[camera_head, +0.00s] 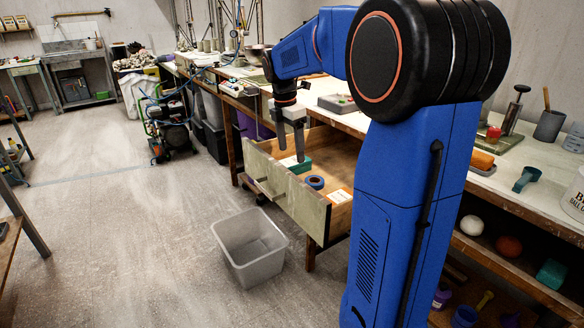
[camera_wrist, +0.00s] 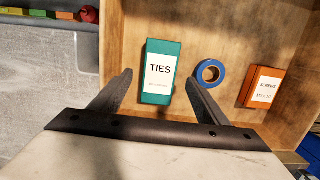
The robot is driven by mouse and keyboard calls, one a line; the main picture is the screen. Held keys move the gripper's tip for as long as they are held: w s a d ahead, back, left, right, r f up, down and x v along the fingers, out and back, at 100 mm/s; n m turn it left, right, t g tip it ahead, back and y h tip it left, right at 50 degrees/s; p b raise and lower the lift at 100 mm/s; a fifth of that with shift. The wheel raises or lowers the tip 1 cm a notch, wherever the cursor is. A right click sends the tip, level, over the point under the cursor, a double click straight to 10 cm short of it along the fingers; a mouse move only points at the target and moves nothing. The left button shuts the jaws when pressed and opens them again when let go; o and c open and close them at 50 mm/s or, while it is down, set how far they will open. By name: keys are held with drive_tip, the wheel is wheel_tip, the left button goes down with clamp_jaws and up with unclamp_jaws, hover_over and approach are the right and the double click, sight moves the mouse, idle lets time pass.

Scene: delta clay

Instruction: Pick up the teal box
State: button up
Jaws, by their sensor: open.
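The teal box (camera_wrist: 151,97) with a white "TIES" label lies in an open wooden drawer, seen in the wrist view between and just beyond my fingers. In the head view the teal box (camera_head: 299,167) shows partly behind my gripper (camera_head: 291,157). My gripper (camera_wrist: 158,92) is open and empty, pointing down over the drawer (camera_head: 287,205). The wrist view shows no finger closed on the box. I cannot tell the exact height of the fingertips above it.
In the drawer, a blue tape roll (camera_wrist: 210,73) lies right of the teal box, and an orange "SCREWS" box (camera_wrist: 262,87) lies farther right. A grey bin (camera_head: 250,247) stands on the floor before the drawer. The workbench (camera_head: 335,118) rises behind it.

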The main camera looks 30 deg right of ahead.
sight(292, 161)
drive_tip(key=shift+d+f, duration=0.2)
drive_tip(key=shift+f, duration=2.55)
drive_tip(key=c, duration=1.2)
